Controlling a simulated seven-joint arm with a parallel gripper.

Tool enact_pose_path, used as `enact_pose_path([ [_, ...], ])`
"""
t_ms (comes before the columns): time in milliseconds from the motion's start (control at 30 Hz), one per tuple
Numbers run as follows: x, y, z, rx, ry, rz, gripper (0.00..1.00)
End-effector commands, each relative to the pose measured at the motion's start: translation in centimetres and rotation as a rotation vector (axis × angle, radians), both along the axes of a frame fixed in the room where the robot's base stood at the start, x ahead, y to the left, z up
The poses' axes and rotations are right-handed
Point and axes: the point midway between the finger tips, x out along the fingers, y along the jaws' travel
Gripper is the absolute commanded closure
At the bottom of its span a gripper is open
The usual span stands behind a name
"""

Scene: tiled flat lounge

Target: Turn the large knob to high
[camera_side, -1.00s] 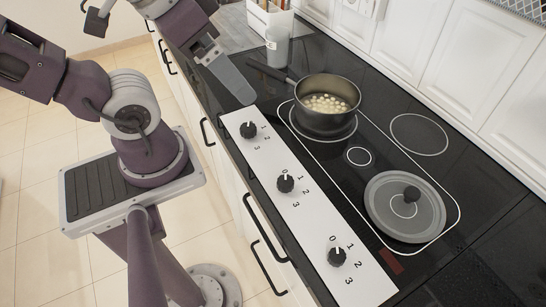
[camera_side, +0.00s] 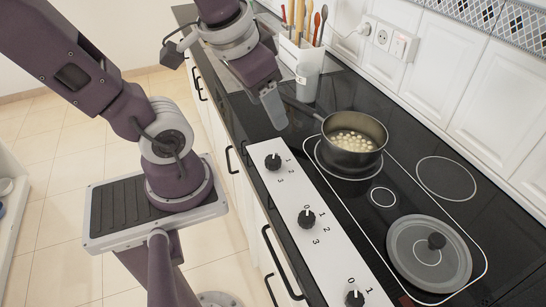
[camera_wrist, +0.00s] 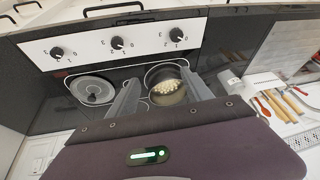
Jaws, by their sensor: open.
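Three black knobs sit in a row on a white panel: a far one (camera_side: 272,161), a middle one (camera_side: 306,218) and a near one (camera_side: 354,298). They look alike in size, so I cannot tell which is the large one. Their white marks point roughly toward 0; the far knob's 0 is hard to see. In the wrist view the far knob (camera_wrist: 176,34) is at the right, near the fingers. My gripper (camera_side: 273,105) hangs beyond the far knob, pointing down, apart from it. In the wrist view my gripper (camera_wrist: 159,77) is open, with nothing between its fingers.
A pot (camera_side: 354,140) with pale round pieces stands on the black hob right of the far knob. A grey lid (camera_side: 410,262) lies nearer. Cupboard handles line the front.

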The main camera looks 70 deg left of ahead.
Motion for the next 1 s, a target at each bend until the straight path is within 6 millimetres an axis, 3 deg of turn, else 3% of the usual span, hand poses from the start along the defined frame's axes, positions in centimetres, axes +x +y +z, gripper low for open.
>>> enact_pose_path([
  [133,3.0,5.8,-5.9,0.057,0.209,0.284,0.41],
  [300,4.5,9.3,-12.5,-0.094,0.312,0.494,0.41],
  [400,5.1,9.7,-14.8,-0.204,0.317,0.572,0.41],
  [500,5.4,9.8,-15.8,-0.266,0.311,0.613,0.41],
  [633,5.6,9.7,-17.4,-0.282,0.312,0.619,0.41],
  [800,5.5,9.6,-20.8,-0.28,0.315,0.616,0.41],
  [1000,5.5,9.7,-22.9,-0.278,0.31,0.619,0.41],
])
